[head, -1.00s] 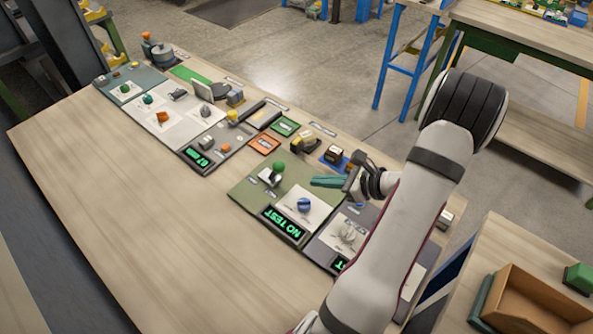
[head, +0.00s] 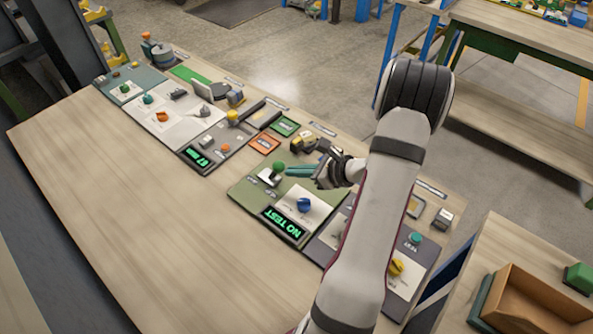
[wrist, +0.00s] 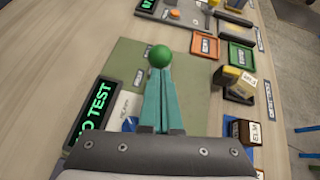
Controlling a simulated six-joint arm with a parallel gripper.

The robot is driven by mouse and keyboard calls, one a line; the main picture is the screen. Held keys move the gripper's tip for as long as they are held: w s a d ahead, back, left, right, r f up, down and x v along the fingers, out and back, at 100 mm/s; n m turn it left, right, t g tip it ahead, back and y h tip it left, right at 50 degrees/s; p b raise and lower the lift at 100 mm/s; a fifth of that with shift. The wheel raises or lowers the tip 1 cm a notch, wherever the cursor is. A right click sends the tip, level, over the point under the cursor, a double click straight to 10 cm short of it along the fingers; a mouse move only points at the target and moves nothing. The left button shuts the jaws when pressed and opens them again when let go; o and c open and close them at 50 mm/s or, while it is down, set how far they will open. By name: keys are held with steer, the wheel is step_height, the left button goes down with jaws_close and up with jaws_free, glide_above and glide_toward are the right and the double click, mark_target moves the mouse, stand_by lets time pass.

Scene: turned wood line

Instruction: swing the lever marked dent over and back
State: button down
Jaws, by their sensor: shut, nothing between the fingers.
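A lever with a green ball knob (head: 279,166) stands on a pale base at the far left corner of the olive panel (head: 240,190). Small labels lie beside it, too small to read, so I cannot confirm the dent marking. My gripper (head: 288,169), with teal fingers, is shut and empty just right of the knob. In the wrist view the green knob (wrist: 159,56) lies straight beyond the shut fingertips (wrist: 159,72). I cannot tell whether they touch. The fingers hide the lever's stem and base there.
The olive panel also holds a blue knob (head: 304,205) and a display reading NO TEST (head: 283,223). Orange (head: 264,143) and green (head: 285,127) trays and a yellow-black block (head: 303,144) sit behind. Another panel with a yellow knob (head: 396,267) lies right. The front table is clear.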

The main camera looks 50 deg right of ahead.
steer(key=shift+w+r+g, duration=0.85)
steer(key=shift+w+g, duration=0.25)
steer(key=w+r+g, duration=0.1)
steer(key=w+g, duration=0.2)
steer(key=w, duration=0.3)
steer(key=shift+w+r, duration=0.2)
steer(key=shift+r, duration=0.95)
